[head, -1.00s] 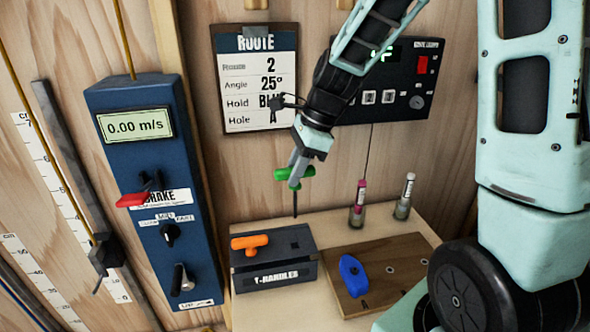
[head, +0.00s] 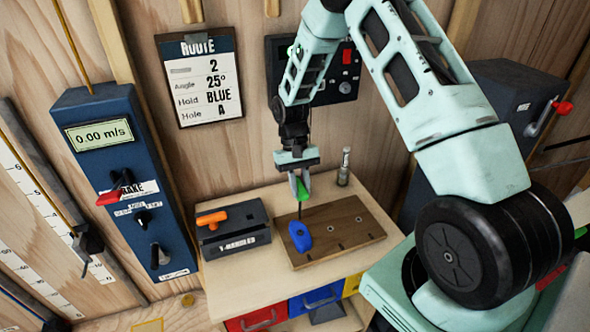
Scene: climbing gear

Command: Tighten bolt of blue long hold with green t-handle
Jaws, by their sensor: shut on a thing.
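My gripper (head: 302,190) is shut on the green T-handle (head: 304,188), whose thin dark shaft points down. It is over the blue long hold (head: 300,237), near its upper end. I cannot tell whether the shaft's tip touches the hold's bolt; the bolt itself is too small to make out. The blue hold lies at the left part of the brown wooden board (head: 350,245), which has several small holes to the right of it.
A black T-handles box (head: 235,246) with an orange T-handle (head: 211,219) stands left of the board on the bench (head: 215,283). A vial (head: 344,168) stands behind the board. A route card (head: 199,80) reads 2, 25°, BLUE, A. A blue brake panel (head: 125,190) is at the left.

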